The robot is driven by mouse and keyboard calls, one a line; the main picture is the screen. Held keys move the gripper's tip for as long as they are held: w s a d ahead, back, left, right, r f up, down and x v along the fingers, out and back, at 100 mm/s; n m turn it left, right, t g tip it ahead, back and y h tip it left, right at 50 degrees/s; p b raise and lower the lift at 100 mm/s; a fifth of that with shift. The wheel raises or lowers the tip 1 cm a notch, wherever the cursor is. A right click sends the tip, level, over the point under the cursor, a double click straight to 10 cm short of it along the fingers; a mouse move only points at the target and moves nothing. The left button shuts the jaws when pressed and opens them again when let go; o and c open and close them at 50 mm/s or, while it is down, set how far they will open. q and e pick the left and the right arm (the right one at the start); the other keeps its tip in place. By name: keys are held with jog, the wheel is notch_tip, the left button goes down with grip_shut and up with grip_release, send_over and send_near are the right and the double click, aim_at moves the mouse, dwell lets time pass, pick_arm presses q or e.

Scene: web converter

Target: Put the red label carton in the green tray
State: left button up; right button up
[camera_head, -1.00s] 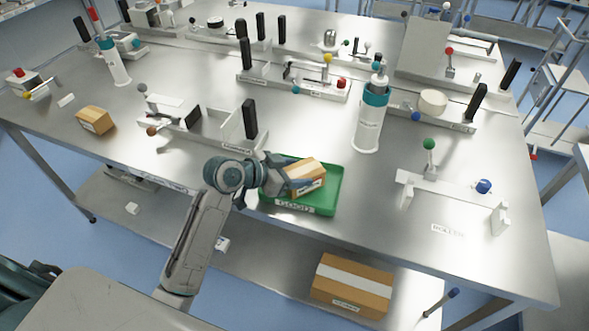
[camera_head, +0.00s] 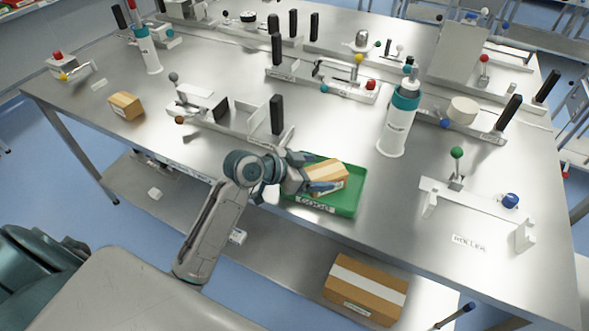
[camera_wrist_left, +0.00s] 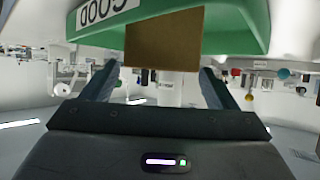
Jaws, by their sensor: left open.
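A small brown carton (camera_head: 326,175) lies in the green tray (camera_head: 346,204), toward its left and middle; I cannot make out the colour of its label. My left gripper (camera_head: 314,175) reaches into the tray from the left, with its fingers open around the near end of the carton. In the left wrist view, the carton (camera_wrist_left: 165,40) shows between and beyond the two open fingers (camera_wrist_left: 160,80), with the tray (camera_wrist_left: 265,25) around it and its GOOD label at top left. Gaps show between fingers and carton. My right gripper is not in view.
Another small brown carton (camera_head: 126,106) lies at the table's left. A white bottle with a teal top (camera_head: 398,125) stands behind the tray at right. A fixture with a black handle (camera_head: 277,115) stands behind the gripper. A larger box (camera_head: 365,289) is on the lower shelf.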

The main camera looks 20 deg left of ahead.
pick_arm(q)
jog(key=b+v, duration=0.2)
jog(key=v, duration=0.9)
jog(key=shift+a+f, duration=0.1)
